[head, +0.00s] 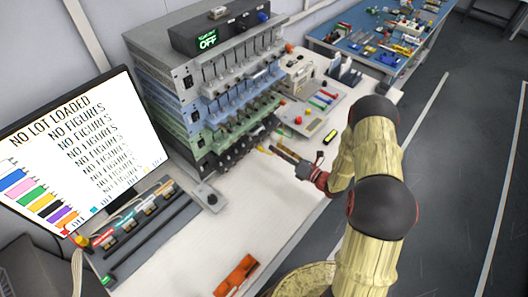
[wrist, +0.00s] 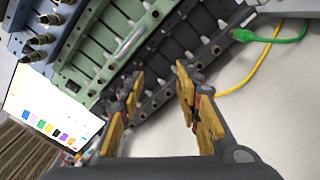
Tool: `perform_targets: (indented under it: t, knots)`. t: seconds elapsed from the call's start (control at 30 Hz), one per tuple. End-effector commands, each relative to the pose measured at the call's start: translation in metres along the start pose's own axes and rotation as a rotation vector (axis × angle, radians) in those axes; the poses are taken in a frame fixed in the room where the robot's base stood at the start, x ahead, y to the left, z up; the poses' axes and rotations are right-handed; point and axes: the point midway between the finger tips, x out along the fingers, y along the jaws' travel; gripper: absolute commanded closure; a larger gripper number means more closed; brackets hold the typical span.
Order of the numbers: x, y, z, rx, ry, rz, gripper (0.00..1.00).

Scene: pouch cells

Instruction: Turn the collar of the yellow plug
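A yellow cable (wrist: 262,65) runs down the right side of the wrist view towards my gripper's right finger. Its plug and collar are hidden there or cannot be made out. A green plug (wrist: 243,35) with a green cable sits at the end of the lowest dark rack unit (wrist: 170,75). My gripper (wrist: 157,92) is open, with its yellow-padded fingers spread in front of the dark unit's row of round connectors. Nothing shows between the fingers. In the head view my gripper (head: 285,153) reaches left, low beside the rack's bottom unit.
The stacked rack (head: 205,95) carries a black box reading OFF (head: 208,40). A monitor (head: 82,145) stands left of the white bench. An orange bracket (head: 236,276) lies at the front. A small yellow-black item (head: 330,137) lies behind my gripper.

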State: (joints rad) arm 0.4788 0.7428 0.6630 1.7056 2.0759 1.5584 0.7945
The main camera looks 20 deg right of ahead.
Motion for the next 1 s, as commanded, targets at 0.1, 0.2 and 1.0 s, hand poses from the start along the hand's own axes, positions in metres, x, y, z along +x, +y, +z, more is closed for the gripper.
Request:
perform_targets:
  t: [0.1, 0.2, 1.0]
  knots:
    - [-0.001, -0.015, -0.017, 0.002, 0.003, -0.001, 0.66]
    - [0.000, -0.029, -0.032, 0.001, 0.003, -0.001, 0.66]
    - [0.075, -0.049, -0.052, -0.002, 0.003, 0.000, 0.66]
